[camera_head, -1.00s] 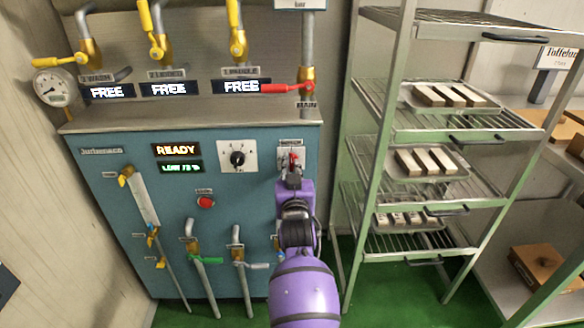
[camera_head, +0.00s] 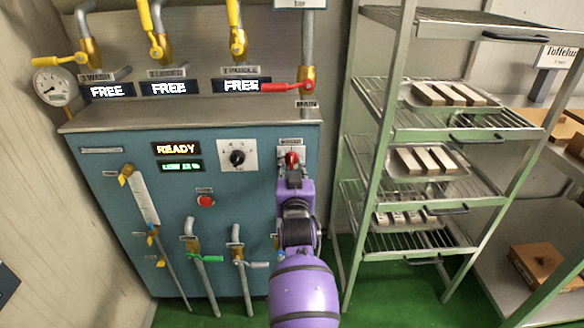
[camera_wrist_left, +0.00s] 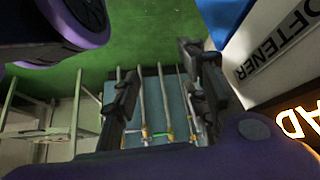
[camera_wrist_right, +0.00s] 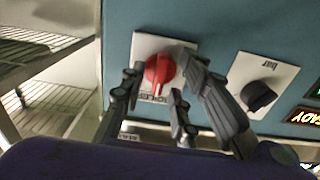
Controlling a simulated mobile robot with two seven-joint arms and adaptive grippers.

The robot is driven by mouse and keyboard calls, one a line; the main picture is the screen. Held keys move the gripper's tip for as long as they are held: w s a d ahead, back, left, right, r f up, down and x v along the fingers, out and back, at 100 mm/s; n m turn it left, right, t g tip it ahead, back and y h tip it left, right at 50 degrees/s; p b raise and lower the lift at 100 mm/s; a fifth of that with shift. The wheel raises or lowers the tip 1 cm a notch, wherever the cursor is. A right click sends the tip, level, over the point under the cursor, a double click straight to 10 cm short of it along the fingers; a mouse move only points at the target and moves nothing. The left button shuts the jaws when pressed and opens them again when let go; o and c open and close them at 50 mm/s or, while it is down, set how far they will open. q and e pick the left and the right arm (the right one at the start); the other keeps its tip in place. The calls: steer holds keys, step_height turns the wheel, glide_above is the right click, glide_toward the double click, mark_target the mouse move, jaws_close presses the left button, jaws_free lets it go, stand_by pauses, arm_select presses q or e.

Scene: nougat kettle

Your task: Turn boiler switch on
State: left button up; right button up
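The boiler switch is a red rotary knob (camera_head: 291,158) on a white plate at the right of the blue boiler front (camera_head: 110,210). It also shows in the right wrist view (camera_wrist_right: 159,70), its grip bar slightly slanted. My right gripper (camera_head: 294,178) is just below and in front of the knob. In the right wrist view its fingers (camera_wrist_right: 160,76) are spread either side of the knob, open and holding nothing; contact cannot be told. My left gripper (camera_wrist_left: 163,85) is open and empty, pointing towards the pipes; it is out of the head view.
A black dial (camera_head: 237,158) is left of the red knob. The displays read READY (camera_head: 177,149) and FREE (camera_head: 107,91). A red push button (camera_head: 205,201) and pipes with valves are lower. A metal rack (camera_head: 400,110) with trays stands close on the right.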

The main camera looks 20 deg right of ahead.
steer(key=v, duration=1.2)
